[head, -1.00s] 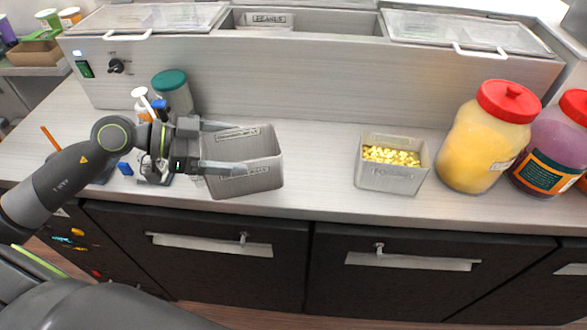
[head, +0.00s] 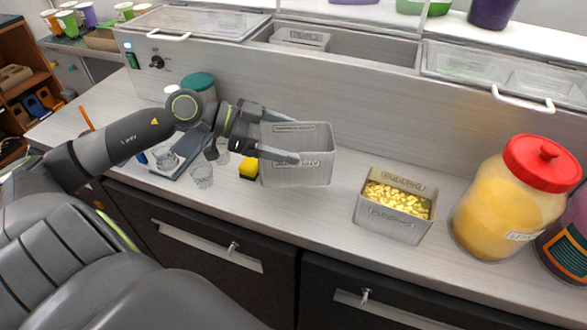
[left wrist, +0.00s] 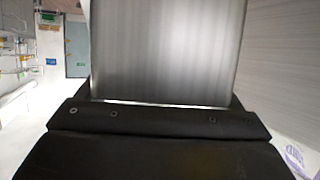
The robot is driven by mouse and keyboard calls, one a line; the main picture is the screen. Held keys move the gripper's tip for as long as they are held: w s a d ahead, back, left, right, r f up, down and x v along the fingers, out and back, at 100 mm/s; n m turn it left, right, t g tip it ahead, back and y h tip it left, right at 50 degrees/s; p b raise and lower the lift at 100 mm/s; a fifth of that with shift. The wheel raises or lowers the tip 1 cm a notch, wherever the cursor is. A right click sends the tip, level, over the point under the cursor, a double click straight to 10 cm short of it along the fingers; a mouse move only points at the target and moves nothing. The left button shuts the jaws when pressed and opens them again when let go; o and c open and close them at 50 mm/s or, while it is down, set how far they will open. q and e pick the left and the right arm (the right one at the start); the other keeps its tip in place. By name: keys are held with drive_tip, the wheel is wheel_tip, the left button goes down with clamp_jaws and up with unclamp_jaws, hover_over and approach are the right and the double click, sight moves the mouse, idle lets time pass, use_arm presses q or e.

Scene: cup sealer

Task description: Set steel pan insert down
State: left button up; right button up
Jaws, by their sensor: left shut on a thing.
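The steel pan insert (head: 297,174) is a grey, open-topped box in the middle of the head view, upright at the counter. My left gripper (head: 295,138) reaches in from the left and is shut on it, with one finger along the far side and one along the near side. I cannot tell whether its base touches the counter. In the left wrist view the steel wall of the pan (left wrist: 165,50) fills the space before the gripper. My right gripper is not in view.
A steel pan of yellow pieces (head: 385,222) stands to the right, near a red-lidded yellow jar (head: 510,205). A yellow block (head: 248,169) and clear glasses (head: 202,177) are left of the held pan. The sealed-lid counter unit (head: 350,100) runs behind. The counter's front edge is close.

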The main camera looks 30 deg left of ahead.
use_arm(q)
wheel_tip(320, 180, down, 2)
drive_tip(key=shift+f, duration=0.1)
drive_tip(key=shift+d+f, duration=0.1)
drive_tip(key=shift+f, duration=0.4)
wheel_tip(320, 180, down, 3)
drive_tip(key=shift+f, duration=0.4)
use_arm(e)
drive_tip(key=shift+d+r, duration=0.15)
use_arm(q)
drive_tip(key=o, duration=1.3)
drive_tip(key=shift+c, duration=0.2)
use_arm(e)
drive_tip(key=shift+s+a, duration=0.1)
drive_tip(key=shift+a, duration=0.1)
